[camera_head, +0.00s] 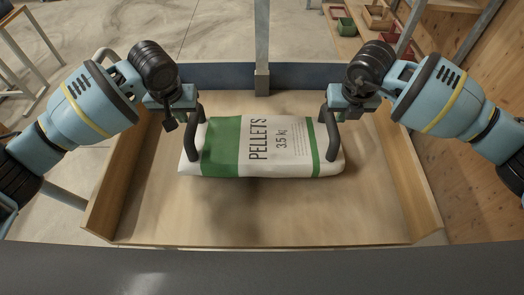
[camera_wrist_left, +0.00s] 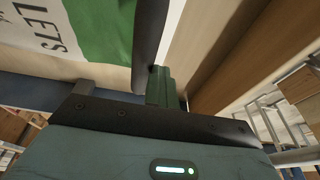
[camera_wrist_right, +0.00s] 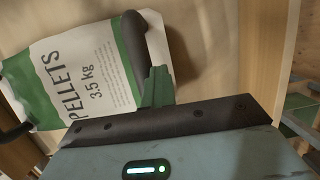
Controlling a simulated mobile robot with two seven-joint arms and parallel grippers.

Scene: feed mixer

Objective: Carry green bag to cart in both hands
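The bag (camera_head: 228,150) is white with green bands and reads "PELLETS 3.5 kg". It lies flat across the middle of the wooden tray area in the head view, with shadow along its front edge. It also shows in the left wrist view (camera_wrist_left: 103,25) and the right wrist view (camera_wrist_right: 85,75). A dark finger of my left gripper (camera_head: 194,138) lies over the bag's left end. A dark finger of my right gripper (camera_head: 331,138) lies over its right end. The opposing fingers are hidden, so I cannot tell whether either gripper is clamped, or whether the bag is raised.
The shallow wooden tray (camera_head: 380,215) has low side walls and bare floor around the bag. A blue rail (camera_head: 225,75) and a grey post (camera_head: 262,45) stand behind it. A dark grey edge (camera_head: 260,270) crosses the front. Small red and green bins (camera_head: 346,26) are at the back right.

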